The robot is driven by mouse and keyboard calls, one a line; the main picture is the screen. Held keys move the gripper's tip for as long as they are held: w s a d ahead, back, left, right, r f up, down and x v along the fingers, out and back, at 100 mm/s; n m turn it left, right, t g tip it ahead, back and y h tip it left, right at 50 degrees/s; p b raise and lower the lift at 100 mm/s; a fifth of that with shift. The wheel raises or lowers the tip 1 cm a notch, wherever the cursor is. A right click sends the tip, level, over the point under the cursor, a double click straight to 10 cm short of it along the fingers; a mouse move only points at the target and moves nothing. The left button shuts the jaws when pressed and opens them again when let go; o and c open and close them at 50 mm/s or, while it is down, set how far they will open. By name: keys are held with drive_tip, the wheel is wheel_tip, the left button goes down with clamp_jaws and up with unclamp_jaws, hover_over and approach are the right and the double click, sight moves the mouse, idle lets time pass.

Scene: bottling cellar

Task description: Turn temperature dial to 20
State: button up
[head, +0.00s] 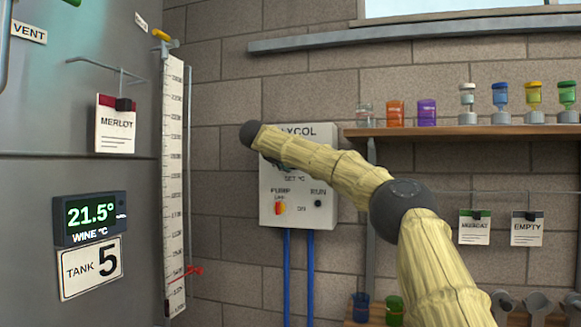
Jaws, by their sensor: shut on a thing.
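The glycol control box (328,180) is a pale panel on the brick wall with blue pipes below it. My arm crosses in front of its upper part and covers most of the dial area above the "SET °C" label. A dark part of my gripper (284,166) shows just under my forearm, in front of that area. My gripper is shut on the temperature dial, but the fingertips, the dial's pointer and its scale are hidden. The tank display (90,216) reads 21.5° WINE °C.
An orange-red pump switch (279,208) and a RUN lamp (318,203) sit low on the box. A sight gauge (174,180) stands to the left. A shelf (450,132) with several jars and bottles is at right.

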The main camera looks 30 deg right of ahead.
drive_tip(key=shift+d+m+b, duration=0.15)
drive_tip(key=shift+m+b, duration=0.15)
drive_tip(key=shift+m, duration=0.1)
idle(0.3)
drive_tip(key=o, duration=1)
drive_tip(key=shift+d+f, duration=0.1)
drive_tip(key=shift+a, duration=0.2)
drive_tip(key=v, duration=1.1)
drive_tip(key=shift+s+a+r, duration=0.15)
drive_tip(key=shift+s+r, duration=0.15)
drive_tip(key=shift+s, duration=0.05)
